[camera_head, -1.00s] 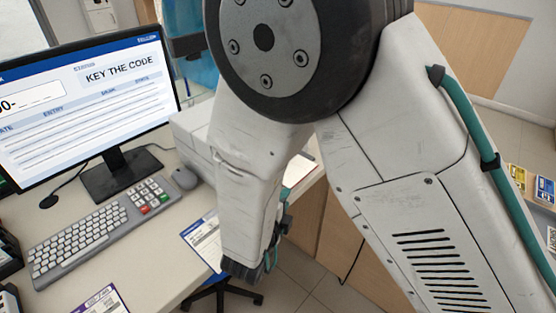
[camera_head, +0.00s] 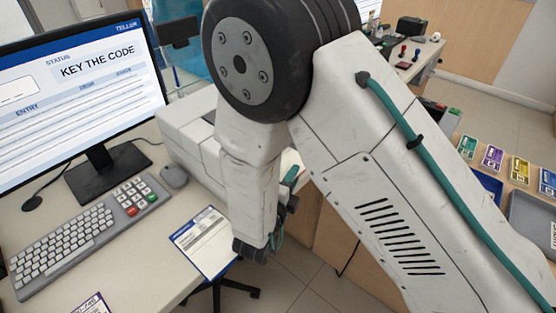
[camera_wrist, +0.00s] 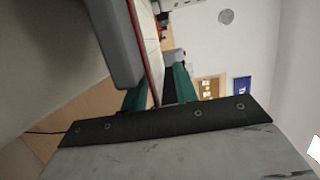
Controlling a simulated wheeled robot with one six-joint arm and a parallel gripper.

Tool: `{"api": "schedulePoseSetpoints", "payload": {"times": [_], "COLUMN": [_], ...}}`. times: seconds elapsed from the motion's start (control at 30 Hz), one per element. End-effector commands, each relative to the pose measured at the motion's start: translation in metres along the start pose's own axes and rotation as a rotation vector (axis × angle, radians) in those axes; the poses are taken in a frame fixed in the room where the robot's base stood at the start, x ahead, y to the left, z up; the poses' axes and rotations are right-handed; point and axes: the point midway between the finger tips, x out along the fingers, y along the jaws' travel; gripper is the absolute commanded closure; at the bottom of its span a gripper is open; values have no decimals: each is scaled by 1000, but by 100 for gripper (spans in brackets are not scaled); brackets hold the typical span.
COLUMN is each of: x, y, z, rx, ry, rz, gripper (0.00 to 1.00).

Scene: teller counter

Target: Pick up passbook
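Several booklet-like items are in the head view, and I cannot tell for certain which is the passbook. A white sheet with a blue edge (camera_head: 205,241) lies at the counter's front edge, beside my arm. A purple-edged item (camera_head: 92,304) is cut off at the bottom. Small green (camera_head: 467,147), purple (camera_head: 491,158) and yellow (camera_head: 519,170) booklets lie on the right-hand counter. In the head view my forearm mostly hides the gripper.
The monitor (camera_head: 75,85), keyboard (camera_head: 85,235) and mouse (camera_head: 174,176) stand on the counter. A white boxy machine (camera_head: 190,140) is behind my arm. A grey tray (camera_head: 535,220) is at the right. Open tiled floor lies between the counters.

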Motion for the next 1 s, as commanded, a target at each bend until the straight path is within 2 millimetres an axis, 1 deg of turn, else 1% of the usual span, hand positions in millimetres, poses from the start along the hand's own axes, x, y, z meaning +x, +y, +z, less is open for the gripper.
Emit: {"api": "schedulePoseSetpoints", "payload": {"times": [0.17, 0.27, 0.3, 0.67, 0.83, 1.0], "x": [1, 2, 2, 2, 3, 0], "y": [0, 0, 0, 0, -7, -6], "z": [-1, -2, -2, -2, -4, -13], "rx": [0, 0, 0, 0, 0, -3], "ry": [1, 3, 3, 3, 6, -3], "rz": [0, 0, 0, 1, 0, 1], "gripper": [71, 96, 100, 100, 100, 100]}}
